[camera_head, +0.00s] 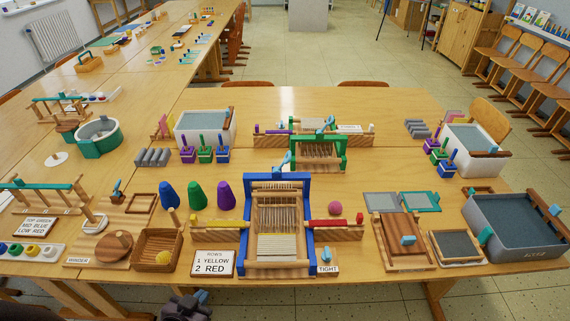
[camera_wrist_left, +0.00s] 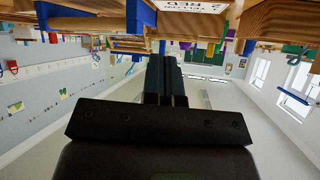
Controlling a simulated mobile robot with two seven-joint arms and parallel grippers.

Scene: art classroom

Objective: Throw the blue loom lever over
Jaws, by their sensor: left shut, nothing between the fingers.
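The blue loom (camera_head: 306,220) stands upright at the front middle of the table, with pale threads in its frame. A light-blue lever (camera_head: 283,161) sticks up at its top bar, leaning slightly to the right. A small light-blue knob (camera_head: 327,254) sits by the TIGHT label at the loom's right foot. My left gripper (camera_head: 198,298) is low at the table's front edge, left of the loom, apart from it and empty. In the left wrist view its fingers (camera_wrist_left: 166,80) are shut, and the picture is upside down. My right gripper is not in view.
A card reading 1 yellow, 2 red (camera_head: 213,263) stands left of the loom. Shuttles with yellow and red yarn (camera_head: 325,223) flank it. A green loom (camera_head: 333,152) stands behind it. Blue, green and purple cones (camera_head: 196,195) stand to the left. A grey basin (camera_head: 510,228) is at right.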

